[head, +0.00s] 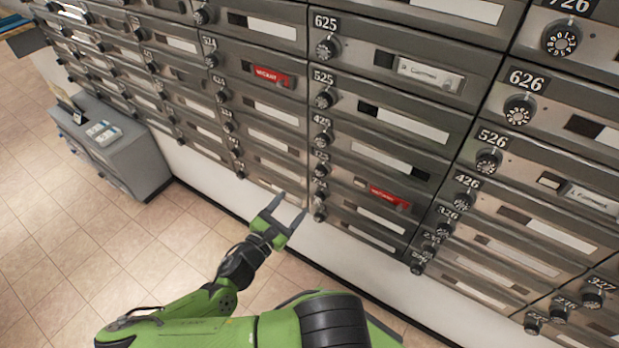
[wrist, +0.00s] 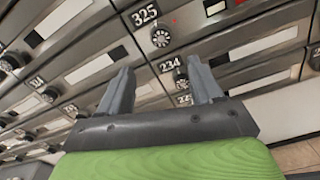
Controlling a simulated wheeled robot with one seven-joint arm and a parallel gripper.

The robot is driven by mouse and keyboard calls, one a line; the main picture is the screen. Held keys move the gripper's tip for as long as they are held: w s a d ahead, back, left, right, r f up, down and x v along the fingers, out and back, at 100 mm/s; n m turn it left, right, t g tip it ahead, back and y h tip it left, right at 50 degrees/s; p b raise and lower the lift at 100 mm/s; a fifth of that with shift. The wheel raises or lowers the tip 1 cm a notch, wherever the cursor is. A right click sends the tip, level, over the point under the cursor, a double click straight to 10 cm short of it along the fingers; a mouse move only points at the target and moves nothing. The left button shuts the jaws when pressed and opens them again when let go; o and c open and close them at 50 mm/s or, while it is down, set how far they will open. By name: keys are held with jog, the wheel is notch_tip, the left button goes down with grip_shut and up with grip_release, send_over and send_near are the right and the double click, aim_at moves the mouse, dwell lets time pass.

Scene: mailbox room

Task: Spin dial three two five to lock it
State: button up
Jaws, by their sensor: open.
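The dial of box 325 (wrist: 160,37) is a round black knob with white markings, just under its number plate in the wrist view. It shows beyond my fingertips, apart from them. In the head view, the small 325 dial (head: 320,170) is low in the column under 625, its plate hard to read. My gripper (head: 290,207) is open and empty, below and left of that dial in the picture. In the wrist view my gripper (wrist: 160,64) has its two grey fingers spread apart, with nothing between them. The dial's exact setting is too small to read.
Another dial (wrist: 182,75) lies just below 325, close to the right finger. The 425 dial (head: 322,141) sits above it. A grey bin (head: 125,150) stands at the left against the wall. The tiled floor (head: 60,240) in front is clear.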

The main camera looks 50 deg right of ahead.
aim_at(319, 173)
jog(key=d, duration=0.8)
jog(key=w+d+b, duration=0.1)
jog(key=d, duration=0.3)
jog(key=shift+d+f, duration=0.1)
jog(key=shift+d, duration=0.25)
jog(key=c, duration=1.1)
jog(key=shift+o, duration=0.2)
jog(key=shift+m, duration=0.4)
